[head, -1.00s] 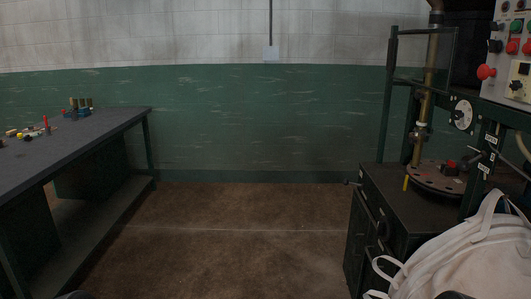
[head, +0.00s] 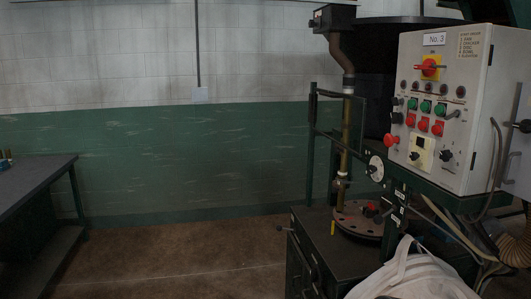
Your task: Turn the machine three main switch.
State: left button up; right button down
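The machine three control box (head: 440,120) is a light grey cabinet at the right of the head view, with a "No. 3" label (head: 434,39) on top. Its main switch (head: 429,67) is a red rotary handle on a yellow plate, high on the front panel, with the handle lying roughly level. Below it are a row of dark lamps, green and red buttons, a red mushroom button (head: 391,140) and black knobs. Neither of my grippers shows in the head view, so their distance from the switch cannot be seen.
A white bulk bag (head: 415,277) sits at the lower right, below the box. A dark green machine with a round plate (head: 360,221) stands beside it. A workbench (head: 35,185) is at the left. The brown floor (head: 180,262) between them is clear.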

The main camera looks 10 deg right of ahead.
aim_at(425, 67)
jog(key=z, duration=1.45)
